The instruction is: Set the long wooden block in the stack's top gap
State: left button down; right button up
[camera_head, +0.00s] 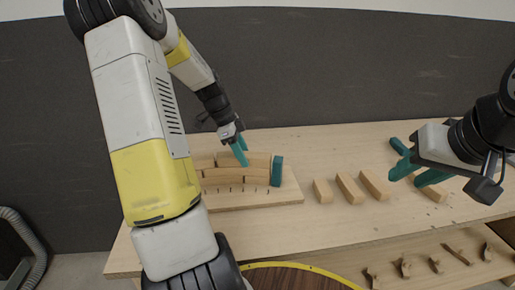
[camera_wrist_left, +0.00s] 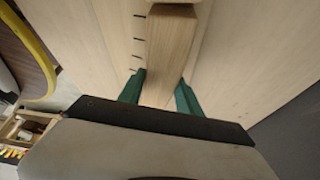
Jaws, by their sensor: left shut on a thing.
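My left gripper (camera_head: 240,154) is shut on a long wooden block. In the left wrist view the pale block (camera_wrist_left: 172,45) lies between the teal fingertips (camera_wrist_left: 160,92) and extends away from them. My right gripper (camera_head: 404,180) is open, above the table's right side.
The stack stands on a wooden board (camera_head: 265,199) with dark tick marks. Small pieces (camera_head: 405,267) lie on a lower shelf.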

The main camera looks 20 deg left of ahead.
pick_arm(q)
jog(key=c, duration=0.8)
grip_release()
jog(key=v, duration=1.2)
jog(key=s+d+r+n+t+y, duration=0.25)
jog(key=s+d+r+n, duration=0.4)
jog(key=s+d, duration=0.4)
jog(key=s+d+n, duration=0.2)
jog(key=s, duration=0.1)
jog(key=s+d+n+t, duration=0.1)
jog(key=s+d+n, duration=0.1)
jog(key=s+n, duration=0.1)
jog(key=s+d+n+t, duration=0.1)
jog(key=s+d+n, duration=0.1)
jog(key=s+n, duration=0.1)
jog(key=shift+s+f+t, duration=0.25)
jog(key=shift+s+f, duration=0.05)
jog(key=shift+f, duration=0.1)
